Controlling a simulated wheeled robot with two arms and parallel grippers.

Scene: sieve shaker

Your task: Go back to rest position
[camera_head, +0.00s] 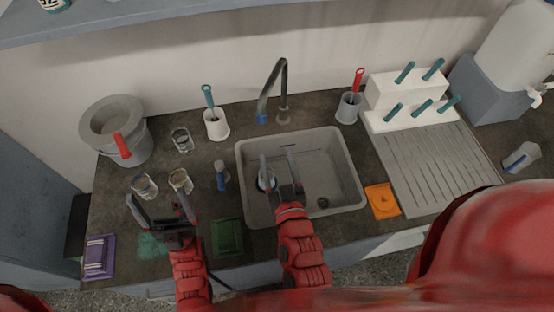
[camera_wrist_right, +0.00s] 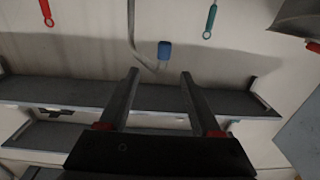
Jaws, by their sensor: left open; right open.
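My left gripper (camera_head: 156,196) is open over the counter at the left, near the small glasses, with nothing seen between its fingers. My right gripper (camera_head: 277,156) is open above the sink (camera_head: 345,160). In the right wrist view my right gripper (camera_wrist_right: 158,76) has its two fingers well apart with nothing between them. A round item with a dark top and pale rim (camera_head: 266,179) lies in the sink below the right gripper, partly covered by a finger. I cannot tell whether they touch.
A faucet (camera_head: 284,85) stands behind the sink. Glasses (camera_head: 182,140), brush holders (camera_head: 216,125), a grey bucket (camera_head: 125,140) and a small blue-topped bottle (camera_head: 221,176) stand on the counter. An orange pad (camera_head: 382,201), green pad (camera_head: 228,238) and purple pad (camera_head: 99,257) lie along the front.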

